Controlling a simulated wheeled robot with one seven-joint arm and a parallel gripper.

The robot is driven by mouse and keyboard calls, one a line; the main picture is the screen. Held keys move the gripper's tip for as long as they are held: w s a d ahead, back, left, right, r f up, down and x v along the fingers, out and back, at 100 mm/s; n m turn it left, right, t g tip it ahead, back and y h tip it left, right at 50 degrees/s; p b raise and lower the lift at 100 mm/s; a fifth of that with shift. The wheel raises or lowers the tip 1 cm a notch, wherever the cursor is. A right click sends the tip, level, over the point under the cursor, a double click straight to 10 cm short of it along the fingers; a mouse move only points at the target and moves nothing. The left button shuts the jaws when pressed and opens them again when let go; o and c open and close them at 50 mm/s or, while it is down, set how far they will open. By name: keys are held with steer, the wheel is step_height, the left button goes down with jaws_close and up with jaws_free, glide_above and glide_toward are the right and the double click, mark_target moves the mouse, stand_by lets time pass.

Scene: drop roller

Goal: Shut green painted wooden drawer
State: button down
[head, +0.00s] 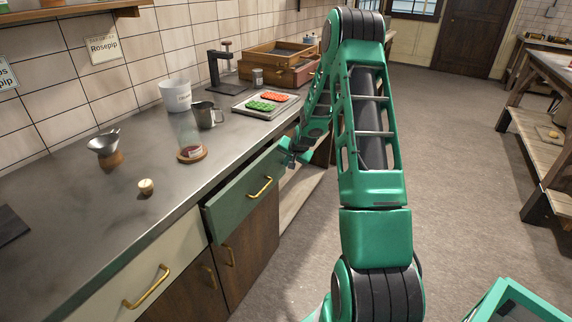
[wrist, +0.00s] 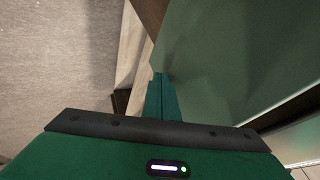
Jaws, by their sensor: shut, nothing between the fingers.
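The green drawer (head: 243,192) is in the counter front, left of my arm in the head view, with a brass bar handle (head: 262,187). Its front stands out a little from the cabinet, with a dark gap showing at its left edge. My gripper (head: 288,156) is by the right end of the drawer front, to the right of the handle. In the wrist view its fingers (wrist: 162,92) are together and empty, beside the broad green drawer face (wrist: 235,60). I cannot tell whether the fingertips touch it.
Dark wooden cabinet doors (head: 252,245) are below, and a cream drawer (head: 145,280) is to the left. The counter (head: 110,225) holds a metal jug (head: 207,115), a white tub (head: 175,95), a tray of sweets (head: 240,107) and a wooden box. Open floor (head: 450,150) lies to the right.

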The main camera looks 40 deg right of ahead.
steer(key=shift+s, duration=0.1)
steer(key=s+a+r+n+g, duration=0.1)
steer(key=s+a+r, duration=0.1)
steer(key=s+r, duration=0.6)
steer(key=s+a+r+n+g, duration=0.1)
steer(key=s+a+r, duration=0.2)
steer(key=s+r, duration=0.55)
steer(key=s+a+r+n+g, duration=0.1)
steer(key=s+a, duration=0.4)
steer(key=s, duration=0.5)
steer(key=s+a+r+n+g+y, duration=0.1)
steer(key=s+a, duration=0.4)
steer(key=s, duration=0.5)
steer(key=s+a+r+n+g+y, duration=0.1)
steer(key=s+a+r+g, duration=0.2)
steer(key=s, duration=0.8)
steer(key=shift+a+r+n, duration=0.3)
steer(key=shift+a+r, duration=0.6)
steer(key=shift+a, duration=0.05)
